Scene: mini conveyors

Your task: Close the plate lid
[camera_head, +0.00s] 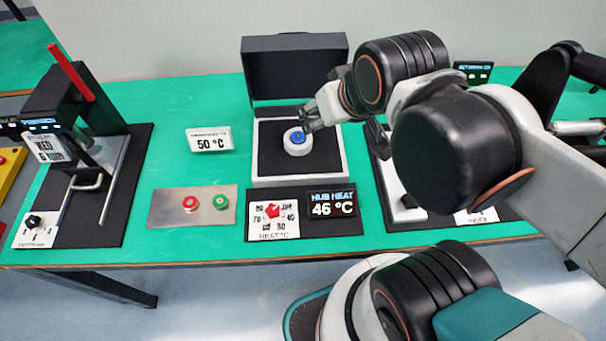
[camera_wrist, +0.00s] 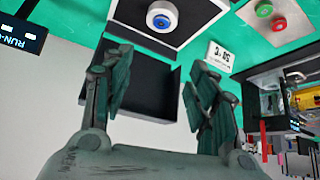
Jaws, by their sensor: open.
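The plate lid (camera_head: 293,68) is a dark grey panel standing open at the back of the heating plate (camera_head: 262,152), a white-framed box with a dark top. A white ring with a blue centre (camera_head: 297,140) sits on the plate. My gripper (camera_head: 309,116) appears over the plate's right part, in front of the lid's lower right. In the wrist view my gripper (camera_wrist: 157,76) has its fingers spread and empty, with the dark lid (camera_wrist: 150,92) showing between and beyond them. The ring (camera_wrist: 162,16) is at the top there. Whether a finger touches the lid cannot be told.
A display (camera_head: 333,204) reading 46 °C and a heat dial (camera_head: 272,214) stand before the plate. A 50 °C sign (camera_head: 209,141) and a red-and-green button panel (camera_head: 193,206) are to the left. A press with a red lever (camera_head: 72,72) stands farther left. Green table is bare between them.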

